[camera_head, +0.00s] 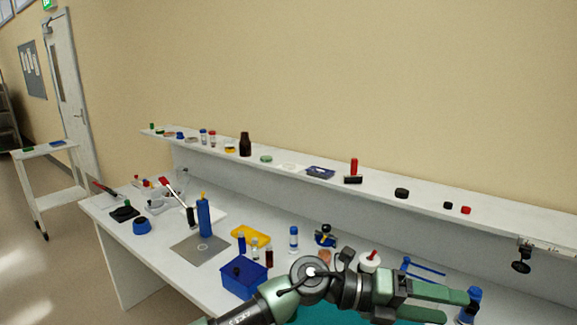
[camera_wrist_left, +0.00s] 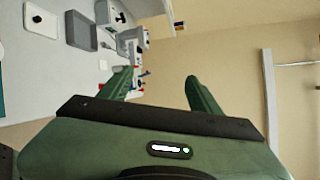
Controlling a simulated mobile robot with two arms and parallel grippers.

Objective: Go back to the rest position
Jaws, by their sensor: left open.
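My left gripper (camera_head: 440,300) reaches in from the bottom of the head view, over the right part of the white bench. Its green fingers are apart with nothing between them. A blue-capped bottle (camera_head: 469,305) stands close to the fingertips; I cannot tell whether they touch. In the left wrist view the left gripper (camera_wrist_left: 165,85) also shows spread fingers, with the wall and bench edge beyond. My right gripper is not in view.
The bench (camera_head: 140,250) holds a blue box (camera_head: 243,279), a tall blue bottle (camera_head: 203,217), a yellow tray (camera_head: 250,237) and several vials. A raised shelf (camera_head: 380,188) with small items runs behind. A white cart (camera_head: 50,180) stands far left. Floor at left is clear.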

